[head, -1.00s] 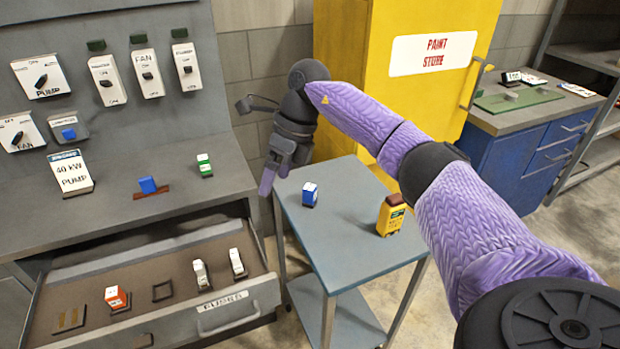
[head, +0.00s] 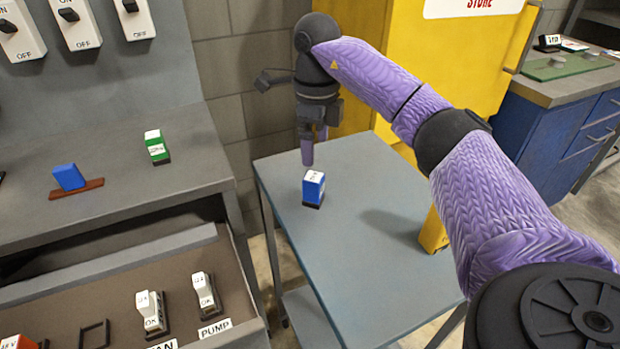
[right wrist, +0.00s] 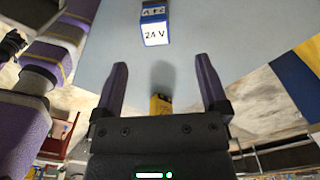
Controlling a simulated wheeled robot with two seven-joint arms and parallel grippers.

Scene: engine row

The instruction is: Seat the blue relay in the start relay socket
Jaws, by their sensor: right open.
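The blue relay (head: 313,188) stands upright on the grey trolley top, with a white label on top. In the right wrist view the blue relay (right wrist: 154,28) shows a white "24 V" label and lies beyond the fingertips. My right gripper (head: 307,158) points down just behind the relay in the head view. In the right wrist view my right gripper (right wrist: 161,66) is open, with nothing between its fingers. I cannot pick out the start relay socket for sure. My left gripper is not seen.
The trolley top (head: 360,270) is mostly clear. A yellow device (head: 433,232) is partly behind my right arm. On the left bench are a blue block (head: 68,177) on a brown base and a green block (head: 157,147). An open drawer (head: 100,275) holds white parts.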

